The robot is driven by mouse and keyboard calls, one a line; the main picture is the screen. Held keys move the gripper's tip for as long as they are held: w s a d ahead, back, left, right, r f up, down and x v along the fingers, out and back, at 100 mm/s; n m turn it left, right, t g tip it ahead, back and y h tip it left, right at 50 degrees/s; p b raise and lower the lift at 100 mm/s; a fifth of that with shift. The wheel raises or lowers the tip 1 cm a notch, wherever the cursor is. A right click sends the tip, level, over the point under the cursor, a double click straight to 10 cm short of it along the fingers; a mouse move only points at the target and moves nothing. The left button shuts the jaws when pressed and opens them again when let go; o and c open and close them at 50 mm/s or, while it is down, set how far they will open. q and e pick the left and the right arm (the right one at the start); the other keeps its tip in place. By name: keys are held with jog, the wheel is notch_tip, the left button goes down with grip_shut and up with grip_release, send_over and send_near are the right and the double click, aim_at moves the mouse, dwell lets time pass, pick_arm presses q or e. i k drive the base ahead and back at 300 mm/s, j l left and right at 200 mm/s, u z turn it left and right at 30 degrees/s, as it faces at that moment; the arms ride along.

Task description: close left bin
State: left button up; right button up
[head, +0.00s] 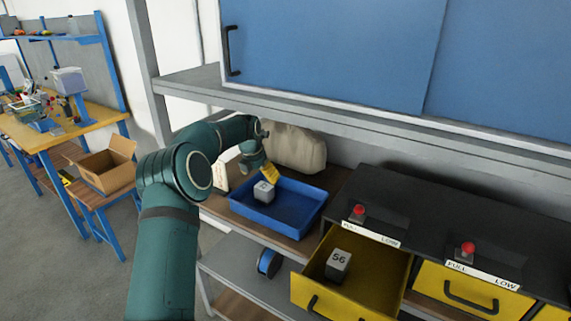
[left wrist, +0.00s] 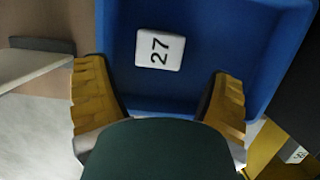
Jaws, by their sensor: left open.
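The left bin (head: 378,284) is a yellow drawer in the black cabinet. It is pulled open, and a grey cube marked 56 (head: 338,264) stands inside it. Its black handle (head: 322,307) is on the front face. My left gripper (head: 268,176) is over the blue tray (head: 297,213), left of and behind the open bin. In the left wrist view its yellow fingers (left wrist: 160,82) are spread apart with nothing between them. A white cube marked 27 (left wrist: 160,49) lies in the tray beyond the fingertips. My right gripper is out of view.
A second yellow bin (head: 470,291) to the right is shut. Red buttons (head: 467,249) stand on the black cabinet top. A beige sack (head: 297,148) is behind the tray. Blue sliding doors (head: 330,45) hang above. A workbench with a cardboard box (head: 107,168) is at left.

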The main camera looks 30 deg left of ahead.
aim_at(373, 288)
jog(key=k, duration=1)
